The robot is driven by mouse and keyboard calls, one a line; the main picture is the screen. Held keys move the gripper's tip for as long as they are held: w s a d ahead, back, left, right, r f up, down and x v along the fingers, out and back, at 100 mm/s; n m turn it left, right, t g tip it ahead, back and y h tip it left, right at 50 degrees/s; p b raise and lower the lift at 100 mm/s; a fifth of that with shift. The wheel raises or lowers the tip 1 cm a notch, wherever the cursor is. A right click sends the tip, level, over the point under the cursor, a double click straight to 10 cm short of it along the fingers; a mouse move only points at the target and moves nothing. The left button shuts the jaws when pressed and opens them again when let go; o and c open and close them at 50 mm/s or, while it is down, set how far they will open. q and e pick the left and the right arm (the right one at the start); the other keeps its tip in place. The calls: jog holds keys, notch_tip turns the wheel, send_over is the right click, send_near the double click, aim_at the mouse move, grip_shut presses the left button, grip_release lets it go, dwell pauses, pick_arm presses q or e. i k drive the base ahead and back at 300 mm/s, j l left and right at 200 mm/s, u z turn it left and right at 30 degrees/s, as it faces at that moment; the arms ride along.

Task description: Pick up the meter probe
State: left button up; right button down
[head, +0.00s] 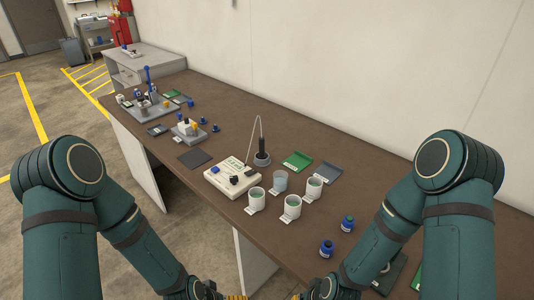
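The meter (231,178) is a cream box on the brown bench, with a blue part and a dark part on top. The meter probe (262,148) appears to stand upright in a dark round holder (262,160) just behind the meter. A thin pale cable arches up above it. My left gripper (232,297) and my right gripper (300,296) are only partly in view at the bottom edge, in front of the bench and well short of the probe. Their fingers are mostly cut off, so their opening is not visible.
Several cups, including a white cup (256,199), stand right of the meter with small tags. A green tray (297,161) and a grey tray (327,173) lie behind them. A dark mat (194,158) lies left.

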aim_at(261, 156)
jog(key=i+j, duration=0.3)
jog(key=j, duration=0.15)
jog(key=i+j, duration=0.25)
jog(key=j, duration=0.2)
jog(key=i+j, duration=0.3)
jog(key=j, duration=0.2)
jog(key=i+j, duration=0.3)
jog(key=j, duration=0.15)
jog(key=i+j, duration=0.25)
jog(key=j, duration=0.2)
jog(key=i+j, duration=0.3)
jog(key=j, duration=0.15)
jog(key=i+j, duration=0.2)
jog(key=i+j+z, duration=0.1)
jog(key=j, duration=0.3)
jog(key=i+j+z, duration=0.1)
jog(key=j, duration=0.25)
jog(key=i+j+z, duration=0.1)
jog(key=z, duration=1.45)
jog(key=i+j, duration=0.05)
